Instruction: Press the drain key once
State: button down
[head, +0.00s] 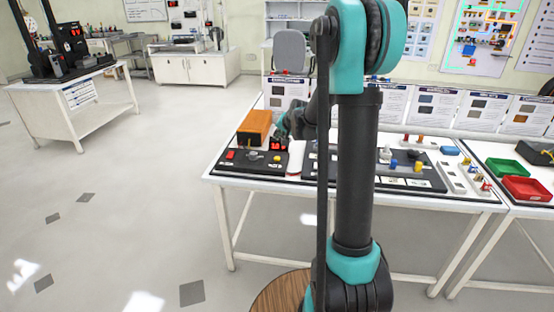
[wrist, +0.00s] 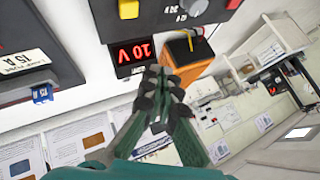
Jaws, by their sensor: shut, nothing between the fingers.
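No key that I can see carries a readable drain label. A black panel (head: 252,161) on the white table bears a red key (head: 231,155), a yellow key (head: 278,157) and a small red-lit display (head: 278,144). In the wrist view the yellow key (wrist: 128,9) and the red key (wrist: 233,3) sit at the top edge, and the display (wrist: 132,52) seems to read "10 V". My gripper (wrist: 155,72) is shut and empty, its tips close to the display. In the head view my gripper (head: 283,130) is just behind the panel; contact cannot be told.
An orange box (head: 254,127) stands behind the panel, close beside my gripper. A second black panel (head: 312,167) with small parts lies to the right. Upright printed cards (head: 388,103) line the table's back. A green tray (head: 508,168) and red tray (head: 526,188) are at far right.

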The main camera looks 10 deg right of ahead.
aim_at(278, 158)
jog(key=shift+f, duration=3.85)
jog(key=shift+f, duration=0.1)
jog(key=shift+f, duration=0.3)
jog(key=shift+f, duration=0.45)
jog(key=shift+r, duration=0.85)
jog(key=shift+r, duration=2.55)
